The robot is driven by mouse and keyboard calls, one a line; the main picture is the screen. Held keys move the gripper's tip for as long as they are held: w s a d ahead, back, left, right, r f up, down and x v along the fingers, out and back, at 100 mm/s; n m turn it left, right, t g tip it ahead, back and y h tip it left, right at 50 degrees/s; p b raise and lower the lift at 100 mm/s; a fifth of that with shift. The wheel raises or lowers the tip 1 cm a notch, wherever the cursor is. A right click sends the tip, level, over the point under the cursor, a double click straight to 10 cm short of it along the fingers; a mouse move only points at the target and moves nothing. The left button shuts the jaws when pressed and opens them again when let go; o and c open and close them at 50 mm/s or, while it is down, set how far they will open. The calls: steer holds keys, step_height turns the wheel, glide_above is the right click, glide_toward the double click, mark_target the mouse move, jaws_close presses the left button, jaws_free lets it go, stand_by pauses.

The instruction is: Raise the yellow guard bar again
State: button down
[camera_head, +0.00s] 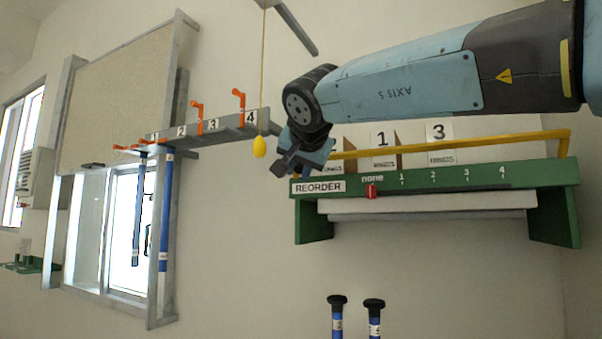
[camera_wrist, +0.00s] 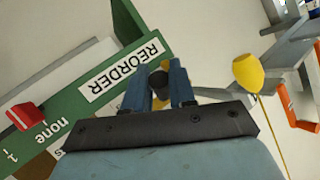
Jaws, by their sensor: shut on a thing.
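The yellow guard bar (camera_head: 500,138) runs nearly level above the front rail of the green shelf (camera_head: 560,208), past the front of the white boxes. At its right end it bends down to the shelf's side. My gripper (camera_head: 300,165) is at its left end, near the REORDER label, and hides that end. In the wrist view my gripper (camera_wrist: 160,88) is shut, with a dark round piece (camera_wrist: 158,80) between its fingers and a bit of yellow just beyond. The rest of the bar is hidden there by my wrist.
Boxes marked 1 (camera_head: 383,140) and 3 (camera_head: 440,132) stand on the shelf. A red slider (camera_head: 371,191) sits at "none". A yellow pull (camera_head: 259,147) hangs on a cord left of my gripper, near the numbered rack (camera_head: 220,124). Two dark-capped rods (camera_head: 374,305) stand below.

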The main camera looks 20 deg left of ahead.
steer(key=r+m+g, duration=0.1)
steer(key=g, duration=0.1)
steer(key=w+r+g, duration=0.1)
steer(key=g, duration=0.1)
steer(key=shift+w+m+h, duration=0.1)
steer(key=shift+m+h, duration=0.2)
steer(key=shift+m, duration=0.1)
steer(key=shift+w+d+r+m+g, duration=0.1)
steer(key=shift+w+r+m+g, duration=0.15)
steer(key=shift+g, duration=0.7)
steer(key=shift+w+r+m+g, duration=0.25)
steer(key=shift+g, duration=0.7)
steer(key=c, duration=1.2)
jaws_free()
steer(key=shift+w, duration=0.15)
steer(key=shift+o, duration=0.9)
steer(key=shift+r, duration=0.1)
steer(key=shift+r, duration=0.15)
